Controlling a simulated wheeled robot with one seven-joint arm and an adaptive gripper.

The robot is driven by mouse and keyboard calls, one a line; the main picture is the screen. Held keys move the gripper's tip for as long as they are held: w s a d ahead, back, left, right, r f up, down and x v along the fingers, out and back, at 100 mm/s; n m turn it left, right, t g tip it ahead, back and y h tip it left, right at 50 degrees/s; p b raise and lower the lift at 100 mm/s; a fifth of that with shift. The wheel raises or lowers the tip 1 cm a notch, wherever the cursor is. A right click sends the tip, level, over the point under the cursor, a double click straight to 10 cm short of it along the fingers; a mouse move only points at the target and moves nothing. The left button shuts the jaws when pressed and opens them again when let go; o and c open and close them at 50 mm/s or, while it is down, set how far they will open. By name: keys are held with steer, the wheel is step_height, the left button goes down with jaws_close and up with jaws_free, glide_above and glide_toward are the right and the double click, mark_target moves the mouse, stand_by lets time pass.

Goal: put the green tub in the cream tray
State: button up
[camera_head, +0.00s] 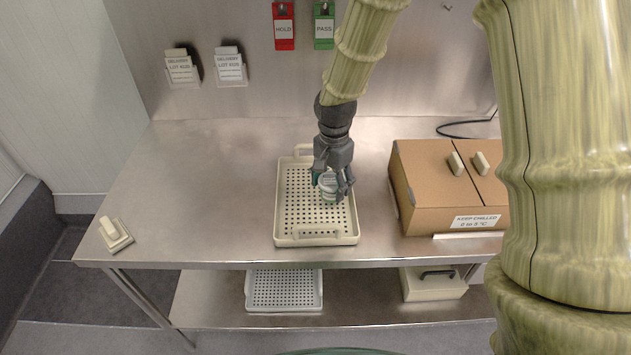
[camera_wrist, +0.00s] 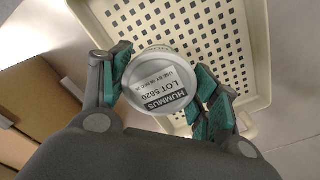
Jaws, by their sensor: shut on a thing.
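The cream tray (camera_head: 290,214) is a perforated tray with end handles on the steel table, and its rim shows in the wrist view (camera_wrist: 262,70). My gripper (camera_head: 331,186) is over the right part of the tray. In the wrist view the lid of the tub (camera_wrist: 160,82) reads "HUMMUS LOT 5820", between the green-padded fingers of my gripper (camera_wrist: 163,88). The tub's side is mostly hidden, so its colour and whether it touches the tray floor cannot be told.
A cardboard box (camera_head: 425,190) labelled "KEEP CHILLED" stands right of the tray. A small cream block on a base (camera_head: 115,233) is at the table's left corner. The table left of the tray is clear. Another perforated tray (camera_head: 284,308) lies on the lower shelf.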

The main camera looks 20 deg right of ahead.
steer(key=w+a, duration=0.2)
steer(key=w+a+p, duration=0.1)
steer(key=shift+w+a+f, duration=0.15)
steer(key=shift+w+f, duration=0.1)
steer(key=shift+w, duration=0.1)
steer(key=shift+s+f+p, duration=0.15)
steer(key=shift+f+p, duration=0.15)
step_height(320, 180, down, 2)
steer(key=shift+f+p, duration=0.2)
steer(key=shift+p, duration=0.35)
steer(key=shift+f, duration=0.15)
steer(key=shift+f, duration=0.2)
steer(key=o, duration=1.5)
steer(key=shift+c, duration=0.2)
steer(key=shift+r, duration=0.1)
